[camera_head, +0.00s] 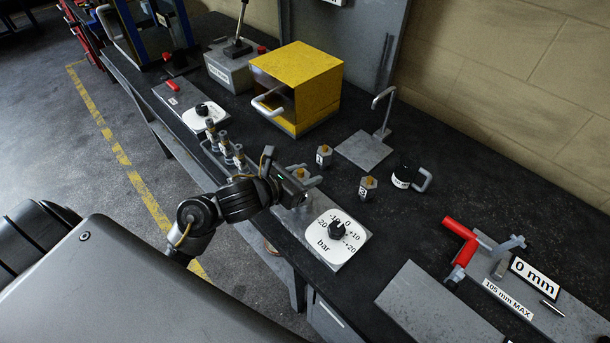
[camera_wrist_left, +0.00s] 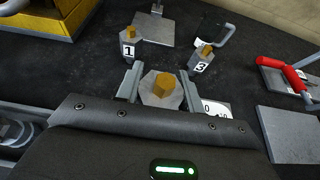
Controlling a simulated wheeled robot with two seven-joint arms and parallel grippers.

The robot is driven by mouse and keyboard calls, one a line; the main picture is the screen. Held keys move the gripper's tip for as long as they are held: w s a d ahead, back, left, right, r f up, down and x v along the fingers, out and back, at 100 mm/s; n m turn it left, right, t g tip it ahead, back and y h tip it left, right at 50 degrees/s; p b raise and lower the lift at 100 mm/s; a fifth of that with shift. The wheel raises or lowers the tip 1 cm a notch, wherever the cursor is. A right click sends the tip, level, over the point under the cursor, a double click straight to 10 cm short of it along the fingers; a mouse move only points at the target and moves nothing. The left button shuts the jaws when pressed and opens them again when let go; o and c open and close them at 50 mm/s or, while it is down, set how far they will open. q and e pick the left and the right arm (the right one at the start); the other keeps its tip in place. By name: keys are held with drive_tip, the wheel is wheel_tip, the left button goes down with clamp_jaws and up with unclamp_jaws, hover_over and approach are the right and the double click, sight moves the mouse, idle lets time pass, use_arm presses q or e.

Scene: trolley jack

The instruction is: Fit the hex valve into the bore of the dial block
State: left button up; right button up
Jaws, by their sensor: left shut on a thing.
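The hex valve (camera_wrist_left: 161,90), a grey hexagonal body with a brass hex top, is between the two fingers of my left gripper (camera_wrist_left: 158,80) in the left wrist view. In the head view my left gripper (camera_head: 305,178) is shut on it, over the left end of the dial block (camera_head: 361,237). The block is a grey slab with a white "bar" dial and a black knob. Its bore cannot be made out, and the valve's lower end is hidden, so I cannot tell whether it is in the bore. My right gripper is not in view.
Two similar valves stand behind, marked 1 (camera_head: 324,156) and 3 (camera_head: 368,188). A red-handled clamp (camera_head: 461,243) lies at right.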

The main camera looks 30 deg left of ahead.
use_arm(q)
drive_tip(key=shift+b, duration=0.55)
idle(1.0)
drive_tip(key=shift+f+b, duration=2.1)
drive_tip(key=shift+b, duration=0.35)
drive_tip(key=o, duration=1.3)
drive_tip(key=shift+r, duration=0.1)
drive_tip(key=shift+c, duration=0.2)
drive_tip(key=shift+s+a+r, duration=0.1)
drive_tip(key=shift+s+a, duration=0.05)
drive_tip(key=shift+s, duration=0.2)
drive_tip(key=p+v, duration=0.7)
drive_tip(key=v, duration=0.3)
